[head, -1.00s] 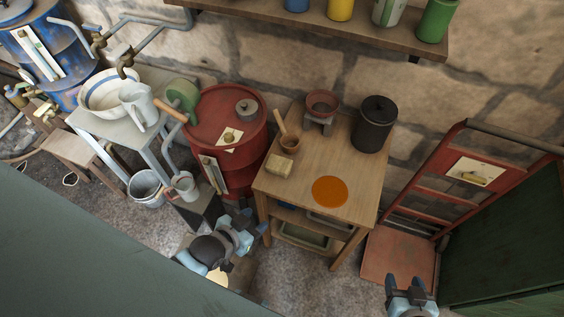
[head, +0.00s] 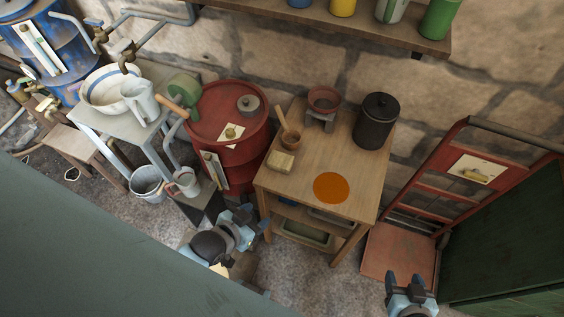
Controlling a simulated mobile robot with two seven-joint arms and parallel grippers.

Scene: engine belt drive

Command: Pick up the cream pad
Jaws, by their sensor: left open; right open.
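The cream pad (head: 281,161) looks like a small, pale, thick block. It lies flat near the left edge of the wooden table (head: 345,152), just in front of a small mortar. My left gripper (head: 254,219) is open and empty, below and to the left of the pad in the picture, beside the table's front left leg. It does not touch the pad. My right gripper (head: 404,280) is open and empty at the bottom right, well away from the pad.
A mortar with pestle (head: 290,138), a small burner (head: 323,104), a black canister (head: 376,120) and a flat orange disc (head: 331,187) are on the table. A red drum (head: 240,118) stands close on its left. A red hand truck (head: 398,252) stands at right.

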